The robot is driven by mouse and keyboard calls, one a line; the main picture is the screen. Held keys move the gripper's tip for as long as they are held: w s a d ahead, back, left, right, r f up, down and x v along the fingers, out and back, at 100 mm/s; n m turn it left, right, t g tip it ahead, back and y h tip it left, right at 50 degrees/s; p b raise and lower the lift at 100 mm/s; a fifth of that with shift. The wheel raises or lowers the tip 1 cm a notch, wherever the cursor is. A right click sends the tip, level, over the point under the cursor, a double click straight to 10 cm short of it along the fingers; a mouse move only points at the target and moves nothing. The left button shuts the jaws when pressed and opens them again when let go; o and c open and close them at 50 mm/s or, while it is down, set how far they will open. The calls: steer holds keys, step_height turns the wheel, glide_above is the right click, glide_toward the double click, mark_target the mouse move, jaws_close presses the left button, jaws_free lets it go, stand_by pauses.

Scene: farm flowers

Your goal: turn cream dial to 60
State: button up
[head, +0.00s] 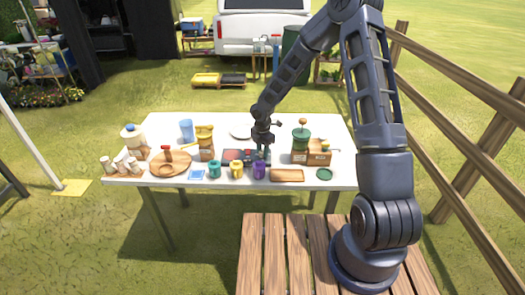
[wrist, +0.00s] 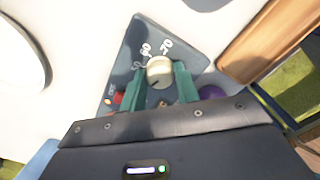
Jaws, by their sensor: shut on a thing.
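The cream dial (wrist: 160,70) sits on a dark grey panel (wrist: 140,38) in the wrist view. A short dark mark shows on the dial's near side. My gripper (wrist: 160,82) is shut on the dial, with one teal finger on its left and one on its right. In the head view my gripper (head: 262,150) points down at the panel near the middle of the table, and the dial is hidden there.
A round wooden board (head: 183,162) lies at left.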

steer(key=shift+m, duration=0.3)
steer(key=m, duration=0.4)
steer(key=shift+m, duration=0.3)
steer(key=m, duration=0.4)
steer(key=shift+m, duration=0.3)
steer(key=m, duration=0.5)
steer(key=shift+m, duration=2.4)
steer(key=o, duration=1)
steer(key=shift+c, duration=0.2)
steer(key=shift+r, duration=0.1)
